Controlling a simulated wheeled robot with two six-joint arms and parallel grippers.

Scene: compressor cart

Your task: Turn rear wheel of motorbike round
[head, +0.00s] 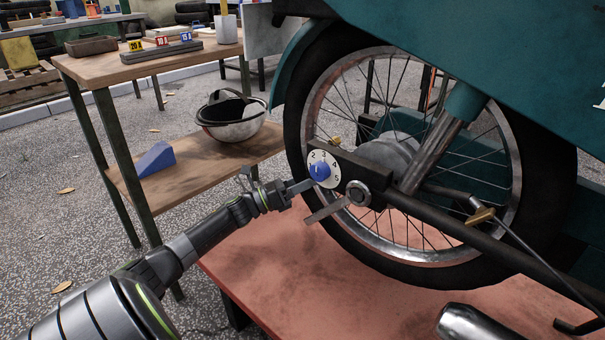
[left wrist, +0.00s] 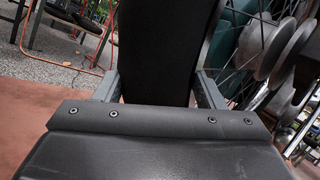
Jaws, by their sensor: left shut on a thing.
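The motorbike's rear wheel (head: 505,215) has a black tyre, a metal rim and thin spokes, and stands upright at the right of the head view. My left gripper (head: 297,189) reaches in from the left to the near left side of the wheel. In the left wrist view, the fingers of my left gripper (left wrist: 157,90) lie on both sides of the black tyre (left wrist: 157,45) and are shut on it. The spokes and hub show to the right there. The exact finger contact is partly hidden in the head view. My right gripper is not in view.
A dial with a blue knob (head: 320,171) sits beside the dark swingarm (head: 350,165), close to my gripper. The bike is over a reddish platform (head: 255,262). A wooden bench (head: 135,66) at left holds a helmet (head: 232,130) and blue wedge (head: 155,159) on its lower shelf.

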